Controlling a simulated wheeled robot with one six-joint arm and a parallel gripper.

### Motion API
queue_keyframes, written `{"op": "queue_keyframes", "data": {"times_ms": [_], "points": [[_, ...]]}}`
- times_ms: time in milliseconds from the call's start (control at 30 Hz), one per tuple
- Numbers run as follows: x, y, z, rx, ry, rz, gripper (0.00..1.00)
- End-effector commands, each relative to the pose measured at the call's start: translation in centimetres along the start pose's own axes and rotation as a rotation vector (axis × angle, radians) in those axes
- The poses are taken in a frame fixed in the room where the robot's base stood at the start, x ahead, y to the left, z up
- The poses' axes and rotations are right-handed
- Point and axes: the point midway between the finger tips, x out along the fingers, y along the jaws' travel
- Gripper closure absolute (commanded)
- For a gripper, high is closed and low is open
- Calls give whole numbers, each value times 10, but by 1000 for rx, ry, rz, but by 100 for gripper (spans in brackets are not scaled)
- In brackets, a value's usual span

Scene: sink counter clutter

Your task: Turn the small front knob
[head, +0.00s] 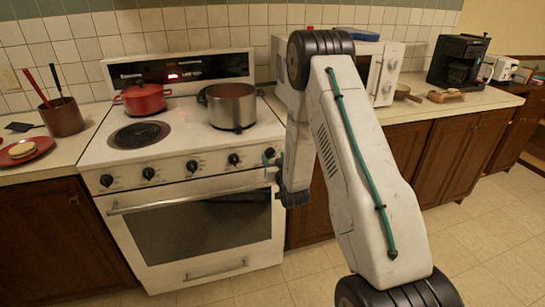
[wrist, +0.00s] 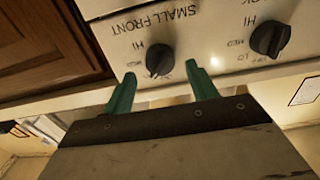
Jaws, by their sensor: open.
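The small front knob (wrist: 160,59) is black and round, on the stove's white front panel, with the words SMALL FRONT printed beside it in the wrist view. In the head view it is the rightmost knob (head: 269,153), close to my gripper. My gripper (wrist: 160,70) is open. Its two green fingertips are spread, one on each side of the knob in the picture. Nothing is held between them. I cannot tell whether the fingers touch the knob or how far they reach along it.
A second black knob (wrist: 270,40) sits to the right in the wrist view. The stove (head: 185,140) carries a red pot (head: 143,101) and a steel pot (head: 232,108). The oven door handle (head: 165,203) sticks out below the knobs. Brown cabinets (head: 410,165) stand right of the stove.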

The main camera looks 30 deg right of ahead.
Motion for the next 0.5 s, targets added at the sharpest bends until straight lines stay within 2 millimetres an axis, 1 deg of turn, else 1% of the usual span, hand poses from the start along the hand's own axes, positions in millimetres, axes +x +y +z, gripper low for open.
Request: {"op": "queue_keyframes", "data": {"times_ms": [33, 100, 200, 467, 500], "points": [[7, 0, 0, 0, 1, -1, 42], [14, -1, 1, 0, 0, -1, 42], [21, -1, 1, 1, -1, -2, 42], [23, -2, 1, 1, -2, -2, 42], [23, -2, 1, 1, -2, -3, 45]]}}
